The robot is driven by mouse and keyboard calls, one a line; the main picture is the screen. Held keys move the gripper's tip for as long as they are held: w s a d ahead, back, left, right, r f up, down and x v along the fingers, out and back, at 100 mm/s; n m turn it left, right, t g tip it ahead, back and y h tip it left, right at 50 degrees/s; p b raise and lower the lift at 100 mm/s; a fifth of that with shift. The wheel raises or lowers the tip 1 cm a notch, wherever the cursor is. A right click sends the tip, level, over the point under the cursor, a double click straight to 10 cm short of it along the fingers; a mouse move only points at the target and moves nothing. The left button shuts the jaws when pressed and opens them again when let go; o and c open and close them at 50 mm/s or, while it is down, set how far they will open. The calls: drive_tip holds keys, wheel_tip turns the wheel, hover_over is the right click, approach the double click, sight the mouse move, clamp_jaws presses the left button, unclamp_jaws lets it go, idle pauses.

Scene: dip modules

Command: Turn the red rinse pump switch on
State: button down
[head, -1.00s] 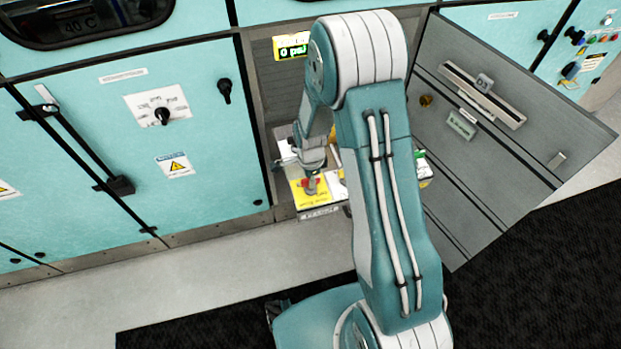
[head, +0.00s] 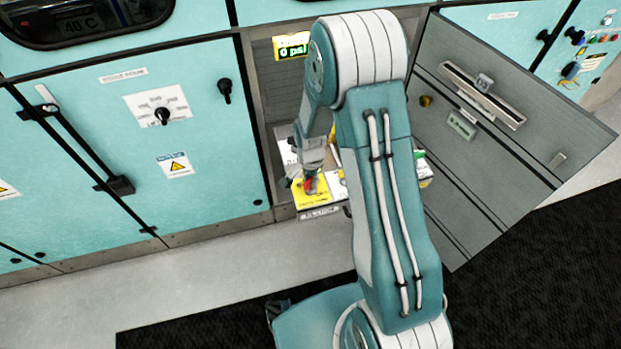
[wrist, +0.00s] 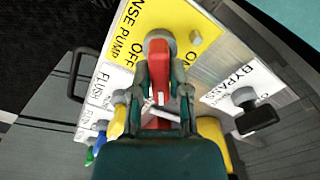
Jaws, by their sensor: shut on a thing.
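The red rinse pump switch (wrist: 158,62) is a lever handle on a yellow plate (wrist: 178,15) marked with OFF and ON. In the wrist view its pivot end is at the top and the handle runs down between my fingers. My gripper (wrist: 160,95) is shut on the red handle, with a finger on each side. In the head view, my gripper (head: 311,178) is down at the yellow plate (head: 312,198), and only a little of the red switch (head: 310,187) shows. The lower part of the handle is hidden by my gripper.
A BYPASS plate (wrist: 245,90) with a black handle is to the right in the wrist view. A FLUSH plate (wrist: 102,92) and a yellow handle (wrist: 212,140) are close by. The display (head: 291,47) reads 0 psi. An open grey door (head: 500,130) stands right of my arm.

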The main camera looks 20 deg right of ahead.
sight(310, 179)
drive_tip(key=n, duration=0.5)
drive_tip(key=shift+n, duration=0.3)
drive_tip(key=n, duration=0.5)
idle(0.4)
drive_tip(key=c, duration=0.6)
unclamp_jaws()
wheel_tip(310, 179, up, 12)
drive_tip(key=shift+a, duration=0.1)
